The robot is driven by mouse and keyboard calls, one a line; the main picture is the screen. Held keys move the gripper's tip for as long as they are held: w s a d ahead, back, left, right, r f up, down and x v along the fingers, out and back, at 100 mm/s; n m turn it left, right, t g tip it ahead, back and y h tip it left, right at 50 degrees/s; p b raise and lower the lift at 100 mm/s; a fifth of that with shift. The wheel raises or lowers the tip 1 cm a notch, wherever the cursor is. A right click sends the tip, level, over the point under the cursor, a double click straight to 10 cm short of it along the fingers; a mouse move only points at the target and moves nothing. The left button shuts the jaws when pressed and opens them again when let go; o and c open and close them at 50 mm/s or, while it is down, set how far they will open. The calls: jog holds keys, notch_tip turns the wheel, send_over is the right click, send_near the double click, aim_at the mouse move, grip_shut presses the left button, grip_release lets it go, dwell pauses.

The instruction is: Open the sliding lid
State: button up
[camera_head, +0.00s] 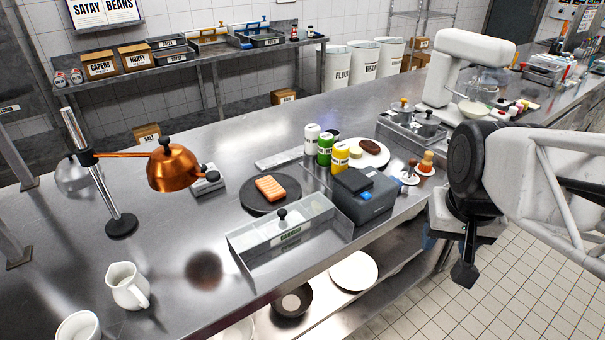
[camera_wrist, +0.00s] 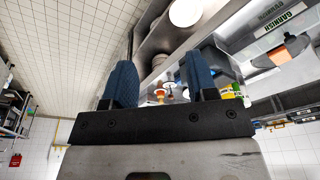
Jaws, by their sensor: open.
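A long, low clear-and-steel bin (camera_head: 258,259) labelled GARNISH sits at the counter's front edge. Its sliding lid (camera_head: 304,208) has a round black knob (camera_head: 282,213) standing on it left of centre. I cannot tell exactly how far the lid covers the bin. In the wrist view the GARNISH bin (camera_wrist: 272,32) appears upside down at the upper right, beyond the fingers. My gripper (camera_head: 465,272) hangs right of the counter, over the tiled floor, well apart from the bin. In the wrist view its two blue-padded fingers (camera_wrist: 160,78) are spread with nothing between them.
A dark grey device (camera_head: 364,199) stands right beside the bin, with several bottles (camera_head: 325,150) behind it. A black plate (camera_head: 248,197) with a salmon piece (camera_head: 270,188) lies behind the bin. A copper lamp (camera_head: 174,170) overhangs the left. Bare counter lies left of the bin.

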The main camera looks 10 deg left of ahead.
jog(key=w+a, duration=0.7)
jog(key=g, duration=0.2)
send_near(282, 211)
jog(key=shift+d+f, duration=0.3)
jog(key=shift+f, duration=0.1)
jog(key=shift+a+f, duration=0.2)
jog(key=shift+a, duration=0.2)
jog(key=shift+f, duration=0.1)
jog(key=shift+f, duration=3.8)
grip_shut()
